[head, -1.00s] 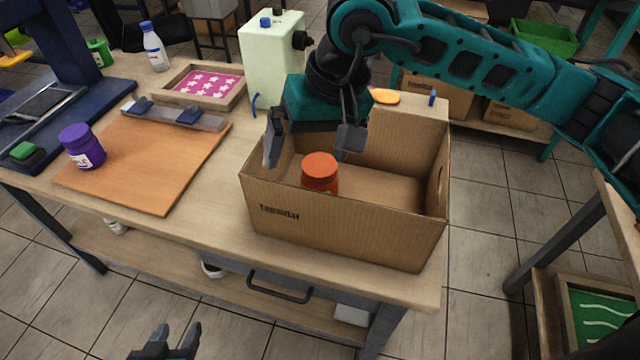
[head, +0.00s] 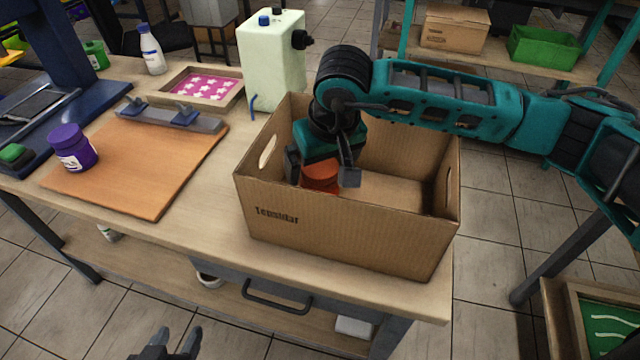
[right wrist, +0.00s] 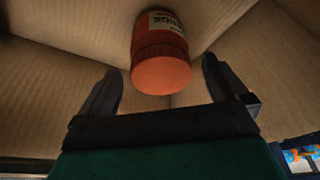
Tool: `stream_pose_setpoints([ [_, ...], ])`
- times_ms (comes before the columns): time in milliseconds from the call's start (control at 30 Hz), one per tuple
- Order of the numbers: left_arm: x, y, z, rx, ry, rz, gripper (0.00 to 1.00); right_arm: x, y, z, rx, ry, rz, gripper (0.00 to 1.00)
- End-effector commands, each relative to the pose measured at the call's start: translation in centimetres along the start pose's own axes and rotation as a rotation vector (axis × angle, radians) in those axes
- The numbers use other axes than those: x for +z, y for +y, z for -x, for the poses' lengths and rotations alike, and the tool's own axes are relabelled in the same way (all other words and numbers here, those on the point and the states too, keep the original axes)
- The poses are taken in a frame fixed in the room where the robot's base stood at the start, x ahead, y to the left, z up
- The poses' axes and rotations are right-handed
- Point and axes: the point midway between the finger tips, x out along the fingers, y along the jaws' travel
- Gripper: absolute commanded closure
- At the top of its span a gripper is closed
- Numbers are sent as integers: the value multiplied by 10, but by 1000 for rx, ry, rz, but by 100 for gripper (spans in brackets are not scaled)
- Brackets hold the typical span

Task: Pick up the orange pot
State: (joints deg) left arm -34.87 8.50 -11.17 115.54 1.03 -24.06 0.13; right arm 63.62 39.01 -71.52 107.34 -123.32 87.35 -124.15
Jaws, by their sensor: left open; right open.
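The orange pot (head: 320,174) stands upright inside the cardboard box (head: 345,232), near its left side. In the right wrist view the pot (right wrist: 160,60) shows its lid and part of a label, ahead of and between the fingers. My right gripper (head: 322,176) reaches down into the box, its fingers open on either side of the pot's lid. The right wrist view shows the open fingers (right wrist: 163,85) with nothing clamped between them. The pot's lower part is hidden by the box wall in the head view. My left gripper (head: 168,345) is open and empty at the bottom edge, in front of the table.
The box walls surround my right gripper closely. A purple pot (head: 73,148) stands on an orange board (head: 140,170) at the left. A pale green container (head: 272,62), a pink star-patterned frame (head: 205,86) and a white bottle (head: 151,50) stand at the back.

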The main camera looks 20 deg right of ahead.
Motion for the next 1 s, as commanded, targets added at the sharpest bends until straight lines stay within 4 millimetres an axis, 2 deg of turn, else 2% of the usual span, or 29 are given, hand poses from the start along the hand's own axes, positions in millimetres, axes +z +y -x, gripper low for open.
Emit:
stream_pose_setpoints([
  [100, 0, 0, -1, 0, 1, 0, 49, 0, -2, -19, -1, -3, 0, 0],
  [200, 0, 0, -1, 0, 2, -1, 49, 0, -1, -28, 0, -1, 0, 0],
  [467, -1, 0, -1, 1, 4, -1, 49, 0, -2, -30, -1, 0, 0, 0],
  [1000, -2, 0, -1, 0, 4, -1, 49, 0, -1, -29, -1, 0, 0, 51],
])
